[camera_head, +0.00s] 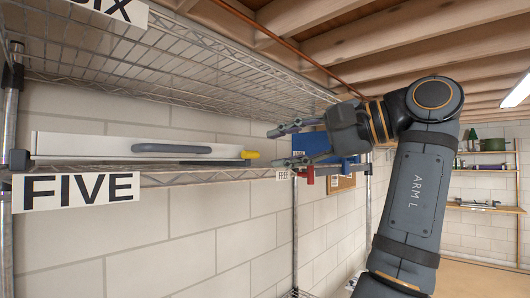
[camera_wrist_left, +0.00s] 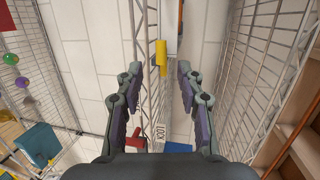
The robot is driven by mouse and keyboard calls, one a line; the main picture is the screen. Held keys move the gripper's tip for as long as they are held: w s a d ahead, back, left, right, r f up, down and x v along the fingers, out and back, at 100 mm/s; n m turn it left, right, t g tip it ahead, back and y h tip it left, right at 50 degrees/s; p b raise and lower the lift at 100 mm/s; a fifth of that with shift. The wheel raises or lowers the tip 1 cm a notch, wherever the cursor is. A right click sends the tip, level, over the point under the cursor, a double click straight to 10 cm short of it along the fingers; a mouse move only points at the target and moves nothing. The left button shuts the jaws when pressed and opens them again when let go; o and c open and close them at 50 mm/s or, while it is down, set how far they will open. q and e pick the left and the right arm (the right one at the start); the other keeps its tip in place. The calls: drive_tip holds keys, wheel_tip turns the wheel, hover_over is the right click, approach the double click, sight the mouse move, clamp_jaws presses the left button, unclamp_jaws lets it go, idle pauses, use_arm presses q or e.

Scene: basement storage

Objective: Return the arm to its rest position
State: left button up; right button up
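My left arm, marked ARM L, rises from the bottom right of the head view and bends left at the top. My left gripper (camera_head: 278,146) points left toward the wire shelf labelled FIVE, with its two fingers apart and nothing between them. In the left wrist view the same gripper (camera_wrist_left: 159,72) is open, its fingers on either side of the picture's middle. A yellow cylindrical end (camera_wrist_left: 161,58) shows beyond the fingertips, apart from them. My right gripper is in neither view.
The FIVE shelf (camera_head: 180,180) holds a long white item (camera_head: 85,145), a grey bar (camera_head: 175,149) and a yellow end piece (camera_head: 250,155). An upper wire shelf (camera_head: 190,60) hangs above the gripper. A blue bin (camera_head: 312,143) and a red clamp-like item (camera_head: 309,175) are close by the gripper.

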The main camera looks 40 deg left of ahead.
use_arm(q)
drive_tip(key=shift+d+r, duration=0.1)
drive_tip(key=shift+d, duration=0.45)
